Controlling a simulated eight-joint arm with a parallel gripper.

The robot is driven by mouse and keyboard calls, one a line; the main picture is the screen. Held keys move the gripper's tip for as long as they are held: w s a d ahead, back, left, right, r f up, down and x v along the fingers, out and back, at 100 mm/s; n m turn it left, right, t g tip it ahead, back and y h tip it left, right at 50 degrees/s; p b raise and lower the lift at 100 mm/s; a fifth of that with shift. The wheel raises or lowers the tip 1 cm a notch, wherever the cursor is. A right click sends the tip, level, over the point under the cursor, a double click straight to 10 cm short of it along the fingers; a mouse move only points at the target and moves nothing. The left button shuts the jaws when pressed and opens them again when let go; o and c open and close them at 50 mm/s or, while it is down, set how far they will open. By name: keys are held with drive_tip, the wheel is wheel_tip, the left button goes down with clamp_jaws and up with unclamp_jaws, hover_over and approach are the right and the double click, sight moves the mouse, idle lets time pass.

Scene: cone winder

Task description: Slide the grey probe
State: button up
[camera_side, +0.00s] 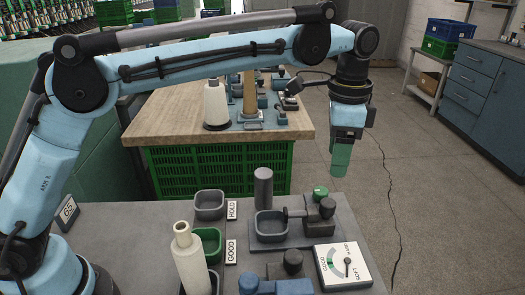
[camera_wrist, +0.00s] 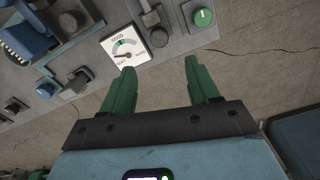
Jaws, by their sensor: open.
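A dark grey probe assembly (camera_side: 305,213) sits on a grey base plate on the bench. Its thin rod points left toward a grey cradle tray (camera_side: 271,226). A green knob (camera_side: 321,192) stands behind it and shows in the wrist view (camera_wrist: 203,17). A dark grey part that looks like the probe is at the top of the wrist view (camera_wrist: 155,22), partly cut off. A dial gauge (camera_side: 343,264) marked GOOD lies in front; it also shows in the wrist view (camera_wrist: 124,46). My gripper (camera_side: 340,172) is open and empty, its green fingers (camera_wrist: 158,66) pointing down, above and behind the probe, apart from it.
A grey cylinder (camera_side: 263,188) stands upright behind the tray. A cream cone (camera_side: 190,262) stands at the bench's front left, beside a green bin (camera_side: 207,242) and a grey bin (camera_side: 209,205). A wooden table (camera_side: 165,112) is behind. The floor right of the bench is free.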

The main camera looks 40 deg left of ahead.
sight(330, 203)
wheel_tip(330, 203, down, 12)
drive_tip(key=shift+d+f, duration=0.1)
drive_tip(key=shift+f, duration=0.05)
idle(0.5)
clamp_jaws()
idle(0.3)
